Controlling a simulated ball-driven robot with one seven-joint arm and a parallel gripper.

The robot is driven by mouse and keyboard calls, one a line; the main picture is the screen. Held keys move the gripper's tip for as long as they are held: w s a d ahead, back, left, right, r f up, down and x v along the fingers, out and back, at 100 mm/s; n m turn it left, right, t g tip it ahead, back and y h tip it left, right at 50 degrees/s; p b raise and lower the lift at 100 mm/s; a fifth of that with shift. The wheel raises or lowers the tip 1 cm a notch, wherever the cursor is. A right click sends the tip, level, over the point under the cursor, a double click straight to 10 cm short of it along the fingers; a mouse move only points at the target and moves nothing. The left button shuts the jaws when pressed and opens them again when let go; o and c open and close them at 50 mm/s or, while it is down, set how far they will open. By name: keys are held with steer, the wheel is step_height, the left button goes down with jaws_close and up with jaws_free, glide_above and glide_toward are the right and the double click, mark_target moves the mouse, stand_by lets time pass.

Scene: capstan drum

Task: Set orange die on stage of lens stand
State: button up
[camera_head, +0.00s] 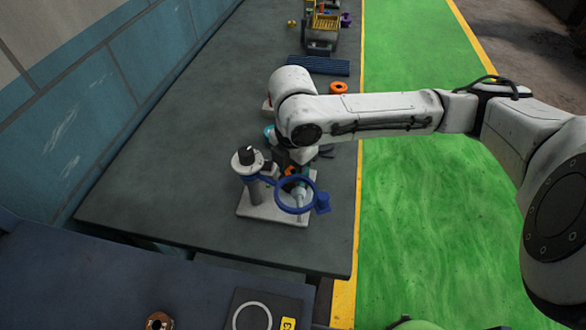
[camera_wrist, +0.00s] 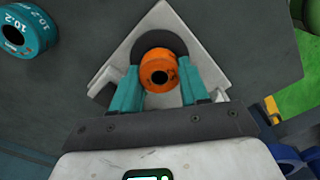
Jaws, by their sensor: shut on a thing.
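The orange die (camera_wrist: 159,70), a short round piece with a dark centre hole, sits between the teal fingers of my gripper (camera_wrist: 160,82) in the wrist view. My gripper is shut on it. Behind it shows a dark round disc (camera_wrist: 158,42), likely the stage, on a pale plate (camera_wrist: 120,58). The die covers the disc's near part; I cannot tell whether they touch. In the head view the lens stand has a pale base (camera_head: 265,210), a post with a black knob (camera_head: 246,155) and a blue lens ring (camera_head: 278,202). My gripper (camera_head: 292,172) is just behind the ring, partly hidden.
A teal die (camera_wrist: 27,31) marked 10.2 lies left of the plate. Farther back are another orange ring (camera_head: 338,87), a blue ribbed mat (camera_head: 318,65) and a bin (camera_head: 321,35). A nearer table holds a copper ring (camera_head: 158,321). The grey tabletop left of the stand (camera_head: 160,190) is clear.

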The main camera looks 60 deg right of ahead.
mark_target(293, 172)
steer(key=shift+f, duration=0.15)
steer(key=o, duration=1.3)
step_height(293, 172, up, 12)
steer(key=shift+r, duration=0.2)
